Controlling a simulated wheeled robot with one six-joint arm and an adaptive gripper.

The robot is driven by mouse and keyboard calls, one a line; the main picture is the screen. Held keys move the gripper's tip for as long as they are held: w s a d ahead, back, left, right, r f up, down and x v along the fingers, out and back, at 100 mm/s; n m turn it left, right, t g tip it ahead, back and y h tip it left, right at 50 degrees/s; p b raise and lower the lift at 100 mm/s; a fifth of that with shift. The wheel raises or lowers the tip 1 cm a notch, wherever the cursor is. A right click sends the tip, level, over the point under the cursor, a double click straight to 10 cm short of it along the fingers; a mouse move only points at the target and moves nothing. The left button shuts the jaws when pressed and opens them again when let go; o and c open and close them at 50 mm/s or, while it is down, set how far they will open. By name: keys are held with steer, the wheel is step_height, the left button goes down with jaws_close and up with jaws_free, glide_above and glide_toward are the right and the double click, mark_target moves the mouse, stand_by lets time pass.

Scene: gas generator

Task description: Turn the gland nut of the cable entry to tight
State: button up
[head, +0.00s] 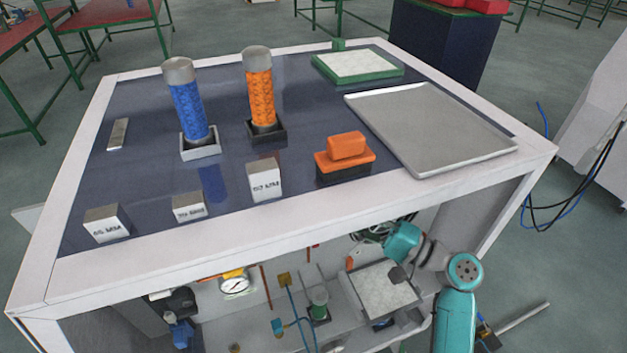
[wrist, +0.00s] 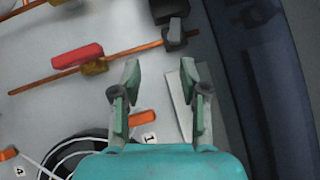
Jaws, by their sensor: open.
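My gripper (wrist: 161,75) is open in the wrist view, with its two green-grey fingers apart and nothing between them. A copper pipe (wrist: 140,52) crosses beyond the fingertips, with a red lever handle (wrist: 77,55) on it. A dark round fitting with a grey block (wrist: 174,33) sits above the fingertips, apart from them. I cannot tell whether this is the cable entry's gland nut; no part is clearly that nut. In the head view my teal arm reaches under the bench top at the right, and the fingers cannot be made out.
A coiled black cable (wrist: 75,150) lies at lower left in the wrist view; a dark blue curved wall (wrist: 270,90) stands at the right.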

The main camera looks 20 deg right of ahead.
steer(key=w+a+r+y, duration=0.1)
steer(key=w+a+r, duration=0.3)
steer(key=w+a, duration=0.2)
steer(key=shift+w+a, duration=0.3)
steer(key=shift+w, duration=0.35)
steer(key=shift+r, duration=0.1)
jaws_close()
